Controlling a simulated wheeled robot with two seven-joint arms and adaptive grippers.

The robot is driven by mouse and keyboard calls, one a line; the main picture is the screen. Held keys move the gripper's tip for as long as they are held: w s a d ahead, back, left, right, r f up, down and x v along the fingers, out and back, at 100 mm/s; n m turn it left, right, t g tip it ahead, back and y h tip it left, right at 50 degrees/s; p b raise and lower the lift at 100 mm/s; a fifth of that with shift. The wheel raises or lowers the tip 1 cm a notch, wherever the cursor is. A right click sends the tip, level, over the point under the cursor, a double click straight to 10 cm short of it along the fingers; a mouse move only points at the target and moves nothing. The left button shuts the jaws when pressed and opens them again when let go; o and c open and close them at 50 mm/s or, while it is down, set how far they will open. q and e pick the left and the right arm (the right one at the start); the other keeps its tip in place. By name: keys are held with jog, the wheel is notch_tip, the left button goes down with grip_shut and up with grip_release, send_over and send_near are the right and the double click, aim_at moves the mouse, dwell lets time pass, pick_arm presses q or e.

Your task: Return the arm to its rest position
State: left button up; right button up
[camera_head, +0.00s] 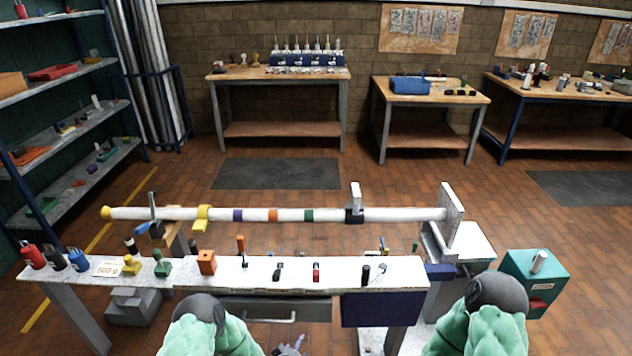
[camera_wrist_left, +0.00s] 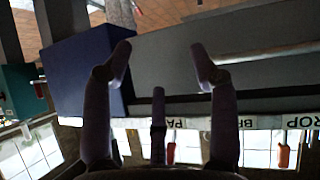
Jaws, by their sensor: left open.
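In the head view, only a small grey part of what looks like this gripper (camera_head: 290,347) shows at the bottom edge, below the drawer (camera_head: 275,309). My right gripper is not in view. The white mast (camera_head: 330,215) lies level behind the bench, with coloured bands and an upright plate (camera_head: 452,215) at its right end.
The narrow white bench (camera_head: 340,275) carries several small tools and coloured blocks. A teal box (camera_head: 520,275) stands at its right. The blue box (camera_head: 385,309) hangs under its front. Shelves (camera_head: 60,75) are at far left.

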pick_arm(q)
jog(key=s+a+r+g+p, duration=0.1)
jog(key=s+r+g, duration=0.1)
jog(key=s, duration=0.7)
jog(key=s+a+r+n+g+h, duration=0.1)
jog(key=s+g, duration=0.3)
jog(key=s, duration=0.5)
jog(key=s+a+r+n+g+p, duration=0.1)
jog(key=s+r+g, duration=0.2)
jog(key=s, duration=0.7)
jog(key=shift+a+g+p, duration=0.25)
jog(key=shift+g+p, duration=0.05)
jog(key=shift+g, duration=0.2)
